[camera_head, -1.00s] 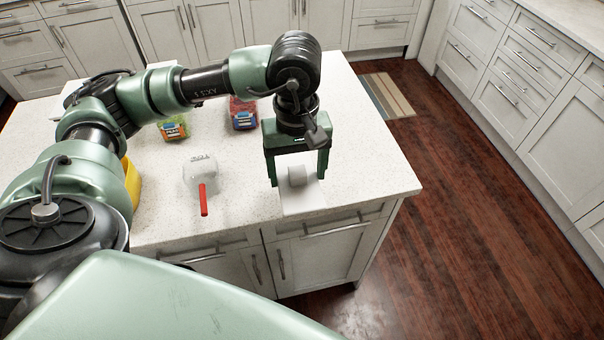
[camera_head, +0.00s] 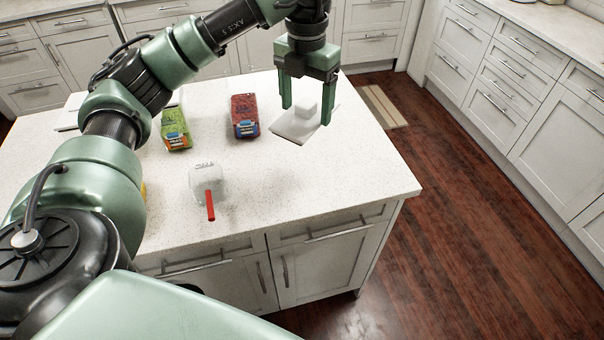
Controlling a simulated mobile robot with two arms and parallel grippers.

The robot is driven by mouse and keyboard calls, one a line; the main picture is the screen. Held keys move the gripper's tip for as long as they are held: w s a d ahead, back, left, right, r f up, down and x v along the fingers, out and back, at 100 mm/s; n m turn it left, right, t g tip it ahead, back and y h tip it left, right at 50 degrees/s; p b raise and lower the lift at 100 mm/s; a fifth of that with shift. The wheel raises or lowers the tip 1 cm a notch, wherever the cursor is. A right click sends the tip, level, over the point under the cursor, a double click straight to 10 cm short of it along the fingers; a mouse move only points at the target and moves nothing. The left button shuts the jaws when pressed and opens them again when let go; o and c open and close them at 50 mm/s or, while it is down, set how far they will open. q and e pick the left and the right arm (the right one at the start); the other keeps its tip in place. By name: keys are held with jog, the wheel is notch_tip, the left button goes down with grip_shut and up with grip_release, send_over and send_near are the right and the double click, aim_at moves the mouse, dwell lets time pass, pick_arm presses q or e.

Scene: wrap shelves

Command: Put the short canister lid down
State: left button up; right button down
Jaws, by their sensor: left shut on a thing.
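The lid is a flat white square plate (camera_head: 291,128) with a white block-like knob (camera_head: 306,106) on top. My left gripper (camera_head: 307,115) points down and is shut on the lid, one finger on each side of the knob. The lid is near the back right part of the island counter as seen here. Whether its underside touches the counter or is a little above it, I cannot tell. My right gripper is not in view.
On the white island counter (camera_head: 330,180) stand a green package (camera_head: 175,130), a red and blue package (camera_head: 243,115) and a whitish container with a red handle (camera_head: 209,203). The counter is clear in front of the lid. Cabinets (camera_head: 500,80) line the right.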

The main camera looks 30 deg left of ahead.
aim_at(302, 117)
pick_arm(q)
jog(key=n, duration=0.1)
jog(key=a+r+n, duration=0.1)
jog(key=n, duration=0.1)
jog(key=w+n, duration=0.1)
jog(key=shift+a+r+n, duration=0.3)
jog(key=shift+r+n, duration=0.05)
jog(key=shift+n, duration=0.05)
jog(key=shift+f, duration=0.2)
jog(key=shift+n, duration=0.3)
notch_tip(302, 117, down, 6)
jog(key=shift+s+r+b, duration=0.1)
jog(key=shift+b, duration=0.55)
notch_tip(302, 117, down, 9)
jog(key=shift+a+r+p, duration=0.1)
jog(key=shift+r+p, duration=0.1)
jog(key=shift+p, duration=0.75)
notch_tip(302, 117, down, 5)
jog(key=shift+r+p, duration=0.1)
jog(key=shift+p, duration=0.4)
jog(key=shift+f, duration=0.2)
jog(key=o, duration=1.4)
jog(key=shift+o, duration=0.2)
